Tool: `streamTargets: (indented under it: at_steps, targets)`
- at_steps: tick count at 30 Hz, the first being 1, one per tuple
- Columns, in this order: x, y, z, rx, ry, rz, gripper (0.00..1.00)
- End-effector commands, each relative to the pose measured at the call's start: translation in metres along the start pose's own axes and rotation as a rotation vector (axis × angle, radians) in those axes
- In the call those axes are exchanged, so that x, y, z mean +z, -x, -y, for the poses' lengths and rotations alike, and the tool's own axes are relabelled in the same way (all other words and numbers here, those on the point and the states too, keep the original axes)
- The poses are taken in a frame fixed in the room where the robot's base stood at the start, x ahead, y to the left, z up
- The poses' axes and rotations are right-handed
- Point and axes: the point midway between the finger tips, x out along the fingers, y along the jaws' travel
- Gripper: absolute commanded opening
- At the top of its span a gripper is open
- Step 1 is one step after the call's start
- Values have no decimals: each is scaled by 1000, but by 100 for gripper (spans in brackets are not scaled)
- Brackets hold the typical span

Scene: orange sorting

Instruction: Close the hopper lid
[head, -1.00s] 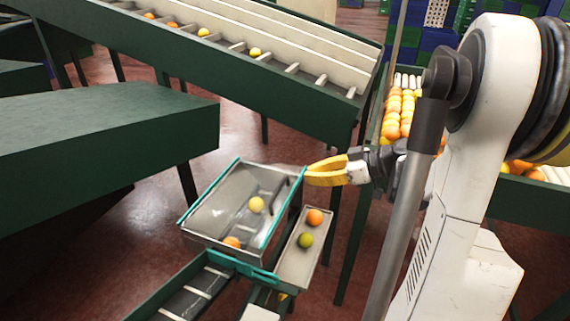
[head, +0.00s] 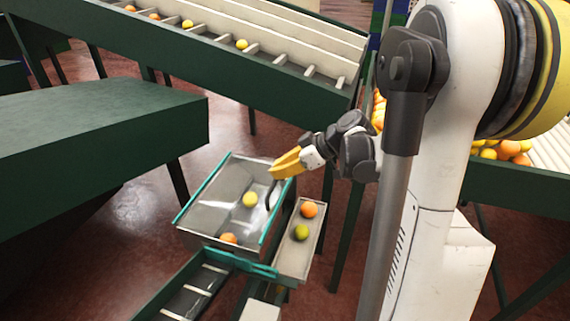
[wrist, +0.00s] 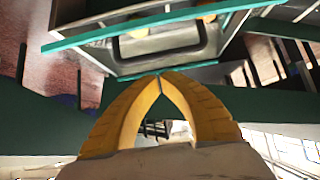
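The hopper (head: 180,215) is a grey metal bin with teal rims, standing low in the middle of the head view. A yellow fruit (head: 250,199) and an orange (head: 229,239) show within its outline. Pale glare crosses its top, perhaps from a clear lid, but I cannot tell where the lid lies. A dark curved bar (head: 270,194) is at the hopper's right side, just below my gripper (head: 274,174). My yellow fingers reach over the hopper's upper right edge. In the wrist view the fingertips (wrist: 160,75) meet close to a teal edge, with nothing clearly held between them.
A narrow side tray (head: 297,262) with an orange and a green fruit adjoins the hopper's right. A slatted chute (head: 190,290) is below. A green table (head: 100,125) stands left, and a sloped sorting conveyor (head: 230,80) is behind.

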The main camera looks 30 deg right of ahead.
Motion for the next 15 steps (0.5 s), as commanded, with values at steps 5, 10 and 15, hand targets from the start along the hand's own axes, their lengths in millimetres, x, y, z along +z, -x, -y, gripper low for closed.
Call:
streamTargets:
  at_steps: [5, 10, 15]
  targets:
    - [10, -10, 0, 0, 0, 0, 0]
    - [11, -11, 0, 0, 0, -1, 0]
    - [11, -11, 0, 0, 0, -1, 0]
